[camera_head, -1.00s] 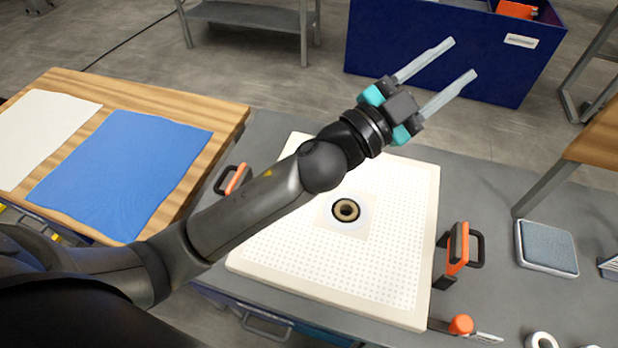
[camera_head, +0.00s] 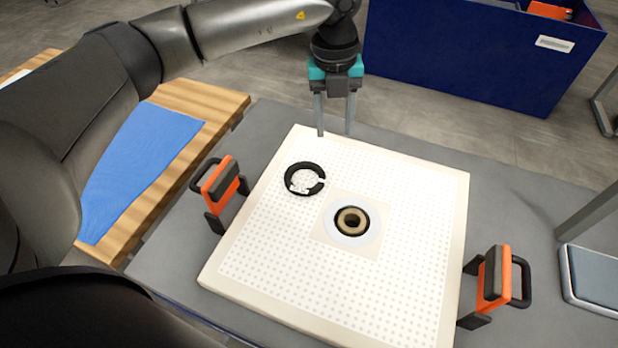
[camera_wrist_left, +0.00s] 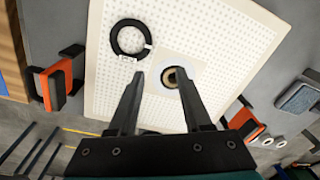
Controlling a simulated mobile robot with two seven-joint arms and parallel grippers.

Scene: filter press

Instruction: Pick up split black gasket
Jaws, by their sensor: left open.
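The split black gasket (camera_head: 291,188) is a black ring with a gap, lying on the white dotted filter plate (camera_head: 260,225), up and left of the plate's central port (camera_head: 352,221). My left gripper (camera_head: 335,134) is open and empty, fingers pointing down near the plate's far edge, beyond the gasket. In the left wrist view the left gripper's fingers (camera_wrist_left: 157,75) are spread. My right gripper is not in view.
Orange-and-black handles flank the plate on the left (camera_head: 221,188) and right (camera_head: 495,280). A blue cloth (camera_head: 140,160) lies on a wooden table at left. A blue bin (camera_head: 470,55) stands beyond. A grey-blue pad (camera_head: 597,275) is at right.

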